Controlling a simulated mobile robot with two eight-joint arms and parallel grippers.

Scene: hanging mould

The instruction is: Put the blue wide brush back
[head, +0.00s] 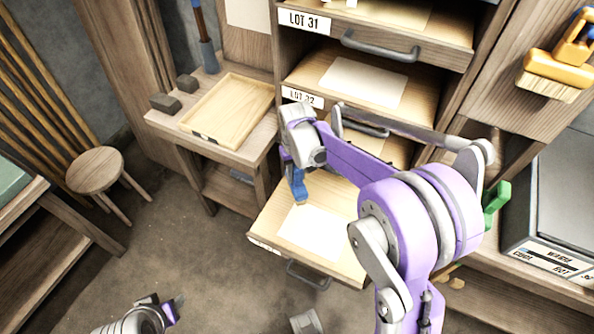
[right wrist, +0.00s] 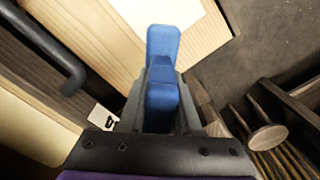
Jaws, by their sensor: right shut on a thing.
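My right gripper (head: 297,170) is shut on a blue piece, the blue wide brush (head: 299,191), and holds it pointing down over the left part of the pulled-out lower drawer (head: 262,226). In the right wrist view the blue brush (right wrist: 163,45) sits between the grey fingers of the gripper (right wrist: 162,85); its far end sticks out past them. Whether it touches the drawer I cannot tell. My left gripper (head: 172,309) shows only partly at the bottom left, away from the brush; its jaws are unclear.
A shallow wooden tray (head: 262,92) lies on a small side table (head: 155,120), beside dark blocks (head: 166,103) and an upright blue-handled tool (head: 206,50). Other drawers (head: 310,72) stand open above. A round stool (head: 95,168) is at the left.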

